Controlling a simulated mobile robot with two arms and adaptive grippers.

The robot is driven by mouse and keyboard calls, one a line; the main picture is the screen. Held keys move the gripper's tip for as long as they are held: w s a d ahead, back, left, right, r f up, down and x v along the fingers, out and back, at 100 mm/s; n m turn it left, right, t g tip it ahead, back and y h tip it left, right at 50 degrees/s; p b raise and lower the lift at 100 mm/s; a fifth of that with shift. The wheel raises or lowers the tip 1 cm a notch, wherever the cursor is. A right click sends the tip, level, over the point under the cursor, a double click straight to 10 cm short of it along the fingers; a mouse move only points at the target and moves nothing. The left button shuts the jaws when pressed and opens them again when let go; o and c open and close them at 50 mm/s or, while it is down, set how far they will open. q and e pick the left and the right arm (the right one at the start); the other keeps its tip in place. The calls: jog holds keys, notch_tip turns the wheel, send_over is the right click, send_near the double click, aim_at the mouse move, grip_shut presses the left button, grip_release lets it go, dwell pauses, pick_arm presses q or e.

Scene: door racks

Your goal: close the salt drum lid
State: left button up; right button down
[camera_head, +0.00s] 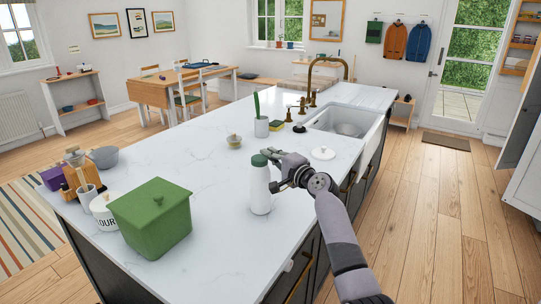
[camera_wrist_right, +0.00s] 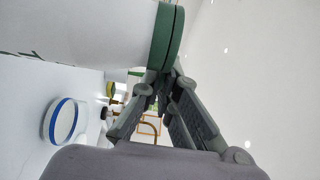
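The salt drum (camera_head: 260,192) is a white upright cylinder near the right edge of the white island. Its green lid (camera_head: 259,160) sits on top. In the right wrist view, the drum's white body (camera_wrist_right: 80,30) and green lid (camera_wrist_right: 167,38) lie sideways across the top, with a thin dark seam in the green part. My right gripper (camera_head: 272,155) is at the drum's top, on the right side of the lid. Its fingers (camera_wrist_right: 168,88) converge beside the lid and look shut with nothing between them; contact is unclear. My left gripper is out of view.
A green lidded box (camera_head: 152,220) and a flour canister (camera_head: 104,212) stand to the left. A white round lid (camera_head: 322,153) lies to the right, before the sink (camera_head: 345,120). The counter between is clear.

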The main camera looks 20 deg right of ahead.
jog(key=shift+f, duration=0.3)
jog(key=c, duration=1.8)
grip_release()
jog(key=shift+w, duration=0.1)
jog(key=shift+r, duration=0.15)
jog(key=v, duration=1.2)
